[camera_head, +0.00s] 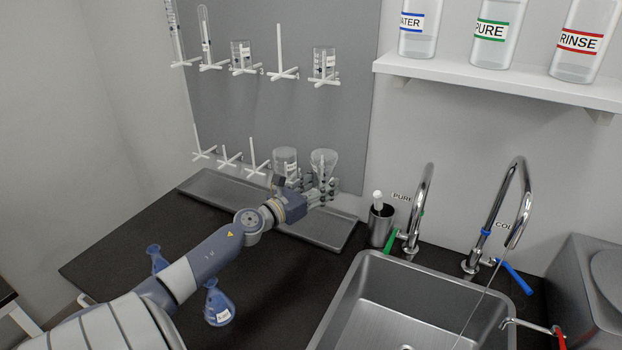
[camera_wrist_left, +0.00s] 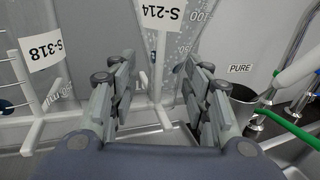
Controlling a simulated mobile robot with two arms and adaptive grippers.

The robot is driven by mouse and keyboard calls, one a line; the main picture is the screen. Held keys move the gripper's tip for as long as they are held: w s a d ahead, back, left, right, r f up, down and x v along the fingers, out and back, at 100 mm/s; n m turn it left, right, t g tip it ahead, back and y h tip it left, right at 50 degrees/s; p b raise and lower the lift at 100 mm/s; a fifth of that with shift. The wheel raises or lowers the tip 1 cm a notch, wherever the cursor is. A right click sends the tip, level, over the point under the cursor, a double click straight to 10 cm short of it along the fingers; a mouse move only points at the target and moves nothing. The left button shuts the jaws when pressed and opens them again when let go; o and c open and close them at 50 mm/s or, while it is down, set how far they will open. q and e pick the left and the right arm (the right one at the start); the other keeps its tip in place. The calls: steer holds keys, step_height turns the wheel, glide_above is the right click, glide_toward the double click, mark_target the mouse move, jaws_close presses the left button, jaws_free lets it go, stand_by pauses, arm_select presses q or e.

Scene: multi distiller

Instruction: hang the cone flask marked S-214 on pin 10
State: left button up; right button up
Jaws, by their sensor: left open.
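The clear cone flask marked S-214 (camera_head: 324,161) is upside down over the rightmost pin of the lower row on the grey peg board (camera_head: 270,105). In the left wrist view its label (camera_wrist_left: 161,12) reads upside down. The white pin (camera_wrist_left: 157,68) shows below and through the glass, between my fingers. My left gripper (camera_head: 322,192) is open around this space, a finger on each side, and the flask stands clear beyond the fingertips (camera_wrist_left: 152,75). Pin numbers are not readable. My right gripper is not in view.
A vessel marked S-318 (camera_head: 285,160) hangs just left of the flask. A steel cup (camera_head: 381,226), taps and a sink (camera_head: 415,310) lie to the right. A drip tray (camera_head: 335,232) is below. Two blue flasks, one front (camera_head: 219,306) and one behind (camera_head: 156,259), stand near my arm.

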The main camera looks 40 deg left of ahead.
arm_select(q)
steer(key=shift+s+f, duration=0.4)
steer(key=shift+s, duration=0.05)
steer(key=s, duration=1.1)
steer(key=shift+r, duration=0.45)
steer(key=shift+s, duration=0.1)
steer(key=s+d+r+p, duration=0.2)
steer(key=s+r, duration=0.3)
steer(key=s, duration=0.3)
steer(key=s+d+r+p, duration=0.3)
steer(key=s+r+p, duration=0.1)
steer(key=s, duration=0.4)
steer(key=shift+d+r, duration=0.15)
steer(key=shift+r, duration=0.4)
